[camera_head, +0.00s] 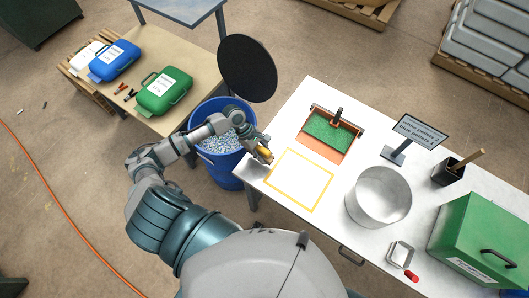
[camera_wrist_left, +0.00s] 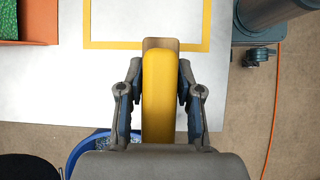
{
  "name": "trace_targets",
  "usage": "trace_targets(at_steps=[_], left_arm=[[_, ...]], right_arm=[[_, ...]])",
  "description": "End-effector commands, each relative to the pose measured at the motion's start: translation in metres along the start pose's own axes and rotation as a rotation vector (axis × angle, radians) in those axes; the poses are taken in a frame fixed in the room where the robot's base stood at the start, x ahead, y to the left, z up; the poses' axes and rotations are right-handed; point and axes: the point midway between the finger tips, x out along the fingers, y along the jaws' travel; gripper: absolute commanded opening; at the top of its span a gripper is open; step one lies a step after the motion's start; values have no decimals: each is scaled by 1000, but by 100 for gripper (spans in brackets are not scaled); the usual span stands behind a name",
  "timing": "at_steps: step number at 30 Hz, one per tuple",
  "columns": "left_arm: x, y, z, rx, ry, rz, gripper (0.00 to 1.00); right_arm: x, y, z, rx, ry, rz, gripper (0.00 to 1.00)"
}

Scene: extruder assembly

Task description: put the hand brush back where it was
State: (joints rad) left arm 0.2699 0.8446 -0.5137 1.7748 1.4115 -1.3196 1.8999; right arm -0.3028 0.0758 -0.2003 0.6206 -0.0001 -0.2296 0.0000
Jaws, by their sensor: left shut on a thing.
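My left gripper (camera_head: 264,152) is shut on a yellow, elongated thing with a tan end, which looks like the hand brush (camera_head: 265,155). In the left wrist view the fingers (camera_wrist_left: 159,98) press on both sides of the brush (camera_wrist_left: 159,90). Its tan end (camera_wrist_left: 160,43) overlaps the near line of a yellow outlined rectangle (camera_head: 277,191) on the white table (camera_head: 250,168). The brush is over the table's left end; I cannot tell whether it touches the surface. My right gripper is not in view.
An orange tray (camera_head: 325,150) with green contents lies behind the rectangle. A metal pot (camera_head: 379,196), a sign (camera_head: 421,130), a black cup (camera_head: 448,172) and a green box (camera_head: 485,245) stand to the right. A blue bin (camera_head: 226,180) stands left of the table. The outlined rectangle is bare.

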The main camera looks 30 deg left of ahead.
Motion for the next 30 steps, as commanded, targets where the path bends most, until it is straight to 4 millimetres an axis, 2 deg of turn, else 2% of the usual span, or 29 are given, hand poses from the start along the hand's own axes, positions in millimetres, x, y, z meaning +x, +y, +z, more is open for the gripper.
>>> trace_targets(at_steps=[3, 6, 11, 15, 20, 21, 24, 30], left_arm=[[-3, 18, -9, -1, -1, 2, 5], [-4, 24, -12, 0, -1, 0, 5], [8, 24, -21, -2, -2, -1, 5], [24, 23, -32, -2, 0, -1, 5], [25, 23, -32, 0, 1, 0, 5], [25, 23, -32, 0, 1, 0, 37], [25, 23, -32, 0, 1, 0, 60], [24, 23, -32, 0, 1, 0, 60]], right_arm=[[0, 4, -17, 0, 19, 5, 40], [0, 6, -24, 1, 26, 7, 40], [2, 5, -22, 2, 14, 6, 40], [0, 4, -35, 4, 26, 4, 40], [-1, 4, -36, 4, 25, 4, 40], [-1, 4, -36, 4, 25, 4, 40], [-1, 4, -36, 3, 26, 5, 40], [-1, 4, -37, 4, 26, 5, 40]])
